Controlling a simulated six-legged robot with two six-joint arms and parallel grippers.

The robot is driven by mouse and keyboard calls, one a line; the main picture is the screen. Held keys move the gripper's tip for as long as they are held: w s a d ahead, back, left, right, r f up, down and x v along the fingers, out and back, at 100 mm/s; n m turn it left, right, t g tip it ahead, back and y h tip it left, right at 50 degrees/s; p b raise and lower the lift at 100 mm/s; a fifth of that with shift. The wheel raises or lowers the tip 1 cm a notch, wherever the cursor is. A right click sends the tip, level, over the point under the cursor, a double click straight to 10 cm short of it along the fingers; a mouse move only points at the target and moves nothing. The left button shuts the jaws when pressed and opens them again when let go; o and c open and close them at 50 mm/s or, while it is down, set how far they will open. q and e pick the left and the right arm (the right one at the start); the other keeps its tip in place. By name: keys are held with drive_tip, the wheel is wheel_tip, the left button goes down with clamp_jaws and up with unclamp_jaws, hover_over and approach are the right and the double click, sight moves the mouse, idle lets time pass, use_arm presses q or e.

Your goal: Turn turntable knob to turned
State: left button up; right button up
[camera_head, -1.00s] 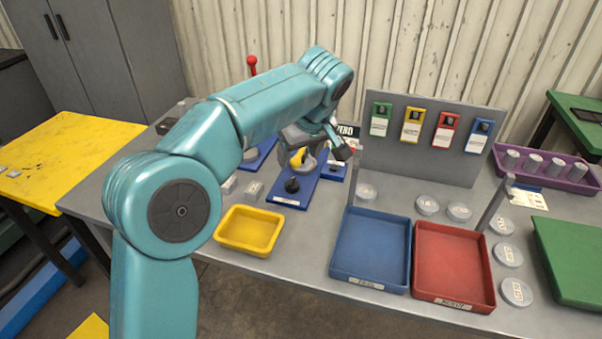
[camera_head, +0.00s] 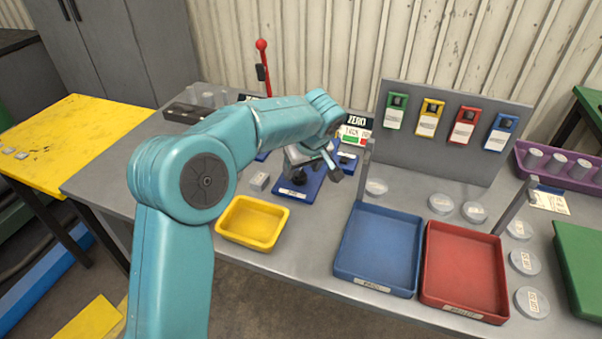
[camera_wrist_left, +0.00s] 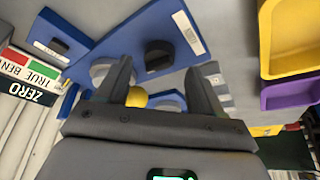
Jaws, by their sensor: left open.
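The turntable is a blue base (camera_head: 290,192) on the grey bench with a black knob (camera_head: 298,178) on it, partly covered by my left gripper in the head view. The left wrist view shows the black knob (camera_wrist_left: 158,53) on the blue base (camera_wrist_left: 140,25), ahead of and between the fingers. My left gripper (camera_head: 318,166) is over the rear of this base; in the left wrist view the gripper (camera_wrist_left: 160,85) is open, with nothing between its fingers. A small yellow part (camera_wrist_left: 137,98) shows beyond the fingers, close to a grey disc. My right gripper is not in view.
A yellow tray (camera_head: 252,236) stands front left of the base. A blue tray (camera_head: 378,250) and a red tray (camera_head: 465,270) stand to the right. A ZERO sign (camera_head: 356,122) stands behind, and a red-topped lever (camera_head: 262,60) rises behind the arm.

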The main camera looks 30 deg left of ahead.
sight(300, 173)
use_arm(q)
drive_tip(key=shift+x, duration=1.7)
drive_tip(key=shift+r, duration=0.1)
drive_tip(key=c, duration=1.1)
drive_tip(key=shift+o, duration=0.2)
